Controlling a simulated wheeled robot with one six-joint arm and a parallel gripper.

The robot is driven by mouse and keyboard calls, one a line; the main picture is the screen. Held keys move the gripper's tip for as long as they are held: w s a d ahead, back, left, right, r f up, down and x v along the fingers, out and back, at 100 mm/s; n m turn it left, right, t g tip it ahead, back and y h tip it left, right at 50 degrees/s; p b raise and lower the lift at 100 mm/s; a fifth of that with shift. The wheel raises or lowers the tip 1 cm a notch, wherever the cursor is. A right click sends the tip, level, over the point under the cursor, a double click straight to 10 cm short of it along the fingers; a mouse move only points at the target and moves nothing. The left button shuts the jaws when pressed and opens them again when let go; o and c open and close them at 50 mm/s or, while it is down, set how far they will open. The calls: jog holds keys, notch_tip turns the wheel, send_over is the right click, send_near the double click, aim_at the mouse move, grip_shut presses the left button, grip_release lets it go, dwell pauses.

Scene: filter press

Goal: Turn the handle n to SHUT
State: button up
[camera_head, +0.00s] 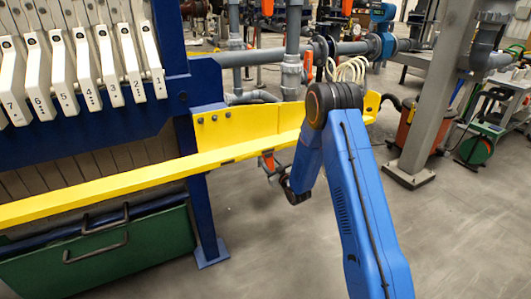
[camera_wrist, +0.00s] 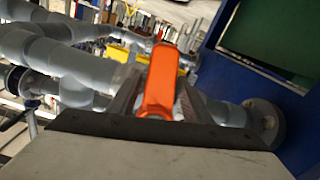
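An orange valve handle (camera_head: 267,161) shows just below the yellow trough in the head view, beside my wrist. In the wrist view an orange handle (camera_wrist: 161,82) fills the middle and points toward the camera. My gripper (camera_wrist: 160,76) has one grey finger on each side of this handle. The fingers look spread, with the handle between them; whether either finger touches it is hard to tell. In the head view my wrist hides most of the gripper. No letter n or SHUT mark is readable.
The yellow trough (camera_head: 130,179) runs above the handle, and a blue post (camera_head: 203,215) stands left of it. Grey pipes (camera_wrist: 60,60) lie left in the wrist view. Another orange handle (camera_head: 308,64) is on a pipe behind. Open floor lies below.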

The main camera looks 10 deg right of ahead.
aim_at(267, 164)
jog(key=c, duration=0.9)
jog(key=shift+o, duration=0.3)
jog(key=shift+s+a+f+m, duration=0.15)
jog(key=shift+a+m, duration=0.3)
jog(key=shift+m, duration=0.4)
jog(key=shift+s+a+r+m, duration=0.15)
jog(key=shift+a+m, duration=0.3)
jog(key=shift+m, duration=0.4)
jog(key=o, duration=1.2)
jog(key=shift+a+f, duration=0.1)
jog(key=v, duration=0.7)
